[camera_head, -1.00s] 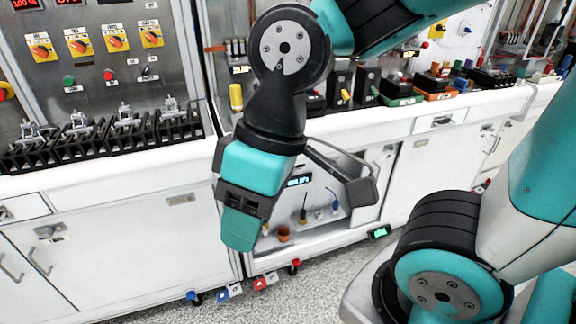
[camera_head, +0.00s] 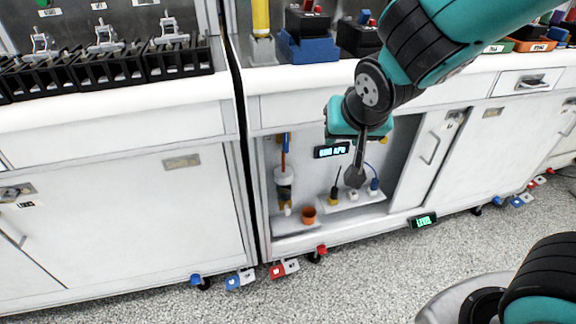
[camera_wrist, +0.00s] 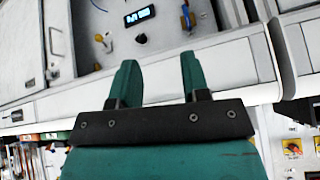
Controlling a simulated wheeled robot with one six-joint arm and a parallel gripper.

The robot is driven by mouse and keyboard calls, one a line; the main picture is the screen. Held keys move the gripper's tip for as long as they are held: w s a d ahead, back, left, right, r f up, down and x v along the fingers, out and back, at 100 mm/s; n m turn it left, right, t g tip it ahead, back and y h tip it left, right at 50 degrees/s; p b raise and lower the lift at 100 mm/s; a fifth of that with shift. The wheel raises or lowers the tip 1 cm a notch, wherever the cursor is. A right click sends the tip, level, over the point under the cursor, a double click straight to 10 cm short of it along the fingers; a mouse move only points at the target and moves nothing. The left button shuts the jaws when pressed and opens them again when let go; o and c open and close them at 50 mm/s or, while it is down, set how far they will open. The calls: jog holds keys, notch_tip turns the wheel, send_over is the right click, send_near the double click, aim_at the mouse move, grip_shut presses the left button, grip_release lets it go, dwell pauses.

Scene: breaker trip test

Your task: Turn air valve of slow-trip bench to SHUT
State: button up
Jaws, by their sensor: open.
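The open recess under the slow-trip bench holds a small air assembly, with a blue and orange-brown upright part (camera_head: 286,143) above a white cylinder (camera_head: 284,177).
A lit display (camera_head: 332,151) hangs in the recess, and a black knob (camera_wrist: 141,39) shows near it in the wrist view. Below are an orange cup (camera_head: 308,215) and several plugs (camera_head: 374,187). The white worktop (camera_head: 300,80) overhangs the recess.

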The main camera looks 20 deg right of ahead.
jog(key=w+d+f+m+t+h+b, duration=0.25)
jog(key=w+f+b, duration=0.4)
jog(key=f, duration=0.35)
jog(key=n+t+y+b, duration=0.4)
jog(key=t+b, duration=0.5)
jog(key=b, duration=0.7)
send_near(286, 140)
jog(key=shift+n+h, duration=0.55)
jog(key=w+p, duration=0.3)
jog(key=w, duration=0.2)
jog(key=w+p, duration=0.4)
jog(key=w, duration=0.1)
jog(key=shift+w+a+r, duration=0.1)
jog(key=shift+a, duration=0.1)
grip_shut()
